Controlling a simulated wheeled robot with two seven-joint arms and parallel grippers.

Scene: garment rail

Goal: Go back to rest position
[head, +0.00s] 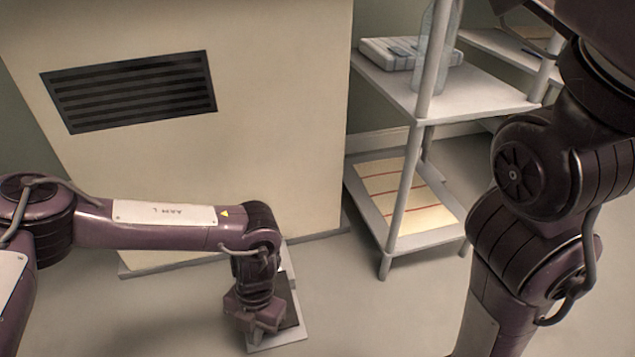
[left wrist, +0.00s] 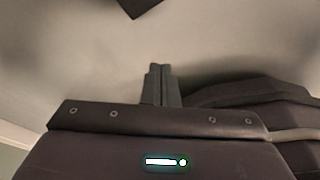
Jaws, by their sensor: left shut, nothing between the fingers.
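My left arm reaches in from the left in the head view and bends down at its wrist. My left gripper (head: 262,322) points down over the floor, in front of the cream cabinet, and its fingers are hard to make out there. In the left wrist view its fingertips (left wrist: 160,70) are together with nothing between them. My right arm comes in at the right side of the head view, but its gripper is out of the picture.
A cream cabinet (head: 250,120) with a dark vent grille (head: 130,92) stands behind my left arm. A white shelf rack (head: 398,190) stands right of it, with a folded striped cloth (head: 385,52) and a clear bottle (head: 432,60) on top. Open floor (head: 400,310) lies between my arms.

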